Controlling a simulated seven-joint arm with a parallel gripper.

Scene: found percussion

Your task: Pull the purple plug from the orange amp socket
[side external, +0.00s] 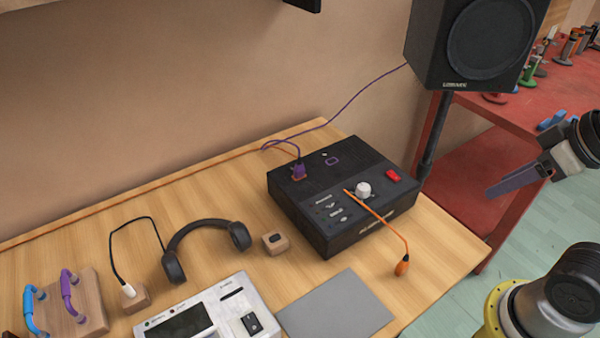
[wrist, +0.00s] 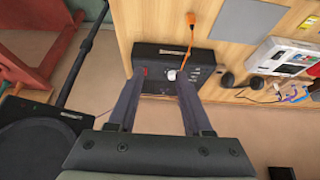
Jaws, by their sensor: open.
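The purple plug (side external: 298,169) stands upright in a socket on top of the black amp (side external: 345,238), near its back left corner. Its low base looks orange-brown, but the socket itself is mostly covered. A purple cable runs from the plug over the table's back edge and up to the speaker. My gripper (side external: 490,192) is open and empty, in the air to the right of the amp and well apart from the plug. In the wrist view my gripper (wrist: 159,75) has its fingers spread, with the amp (wrist: 158,52) beyond them. I cannot make out the plug there.
A speaker (side external: 478,45) on a stand rises behind the amp. An orange cable with an orange end (side external: 402,268) lies across the amp's front. Headphones (side external: 205,235), a wooden block (side external: 275,243) and a grey mat (side external: 335,308) lie nearby. A red bench (side external: 545,105) stands right.

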